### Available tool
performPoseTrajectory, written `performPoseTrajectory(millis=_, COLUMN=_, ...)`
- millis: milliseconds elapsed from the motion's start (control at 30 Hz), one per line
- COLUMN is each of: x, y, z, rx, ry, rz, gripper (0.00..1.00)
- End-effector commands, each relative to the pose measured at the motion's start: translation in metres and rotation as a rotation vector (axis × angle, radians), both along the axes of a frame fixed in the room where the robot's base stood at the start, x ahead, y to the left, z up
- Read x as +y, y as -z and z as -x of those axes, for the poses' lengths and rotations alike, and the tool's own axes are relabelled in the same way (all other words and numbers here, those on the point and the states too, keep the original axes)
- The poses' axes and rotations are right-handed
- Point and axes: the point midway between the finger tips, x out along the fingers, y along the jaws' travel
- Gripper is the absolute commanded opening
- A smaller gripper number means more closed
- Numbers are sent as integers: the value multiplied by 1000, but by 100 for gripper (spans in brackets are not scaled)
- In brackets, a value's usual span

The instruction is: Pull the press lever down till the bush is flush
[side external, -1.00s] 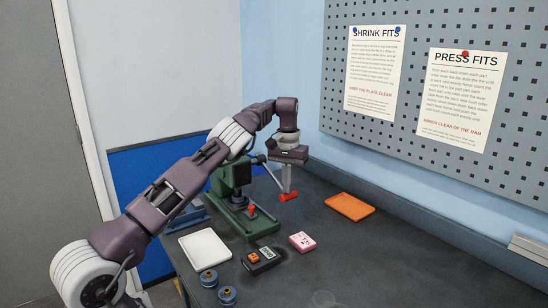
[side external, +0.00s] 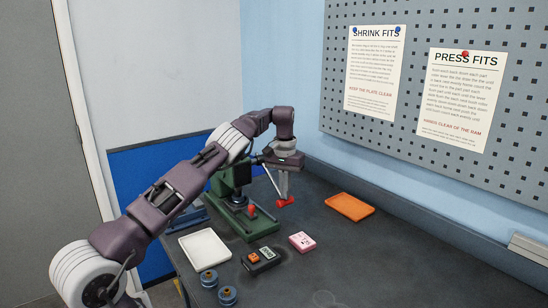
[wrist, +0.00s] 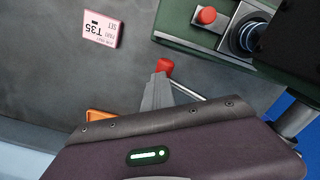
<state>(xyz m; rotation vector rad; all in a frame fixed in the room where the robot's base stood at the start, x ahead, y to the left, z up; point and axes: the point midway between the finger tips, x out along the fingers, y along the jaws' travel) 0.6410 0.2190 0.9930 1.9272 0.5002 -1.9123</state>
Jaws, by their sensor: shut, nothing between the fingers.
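The green press (side external: 262,228) stands at the back left of the bench. Its lever (side external: 274,184) is a thin rod sloping down to the right to a red grip (side external: 285,202). My gripper (side external: 285,195) is shut and empty, its fingertips against the top of the red grip as far as I can tell. In the wrist view the fingers (wrist: 157,95) end at the red grip (wrist: 165,65). A round part with a blue ring (wrist: 247,36) sits below the dark ram; I cannot tell how far the bush is in.
A red knob (wrist: 206,15) stands on the press base. In front lie a white tray (side external: 205,247), a black device with a display (side external: 262,261), a pink box (side external: 302,242) and two blue cylinders (side external: 227,296). An orange tray (side external: 349,207) lies right. The bench's right front is mostly clear.

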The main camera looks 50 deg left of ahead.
Motion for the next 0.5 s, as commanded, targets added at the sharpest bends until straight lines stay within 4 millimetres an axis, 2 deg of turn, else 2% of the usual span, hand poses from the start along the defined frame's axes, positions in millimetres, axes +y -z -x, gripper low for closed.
performPoseTrajectory(millis=500, x=2, y=5, z=1, rx=5, ry=-1, rz=4, gripper=0)
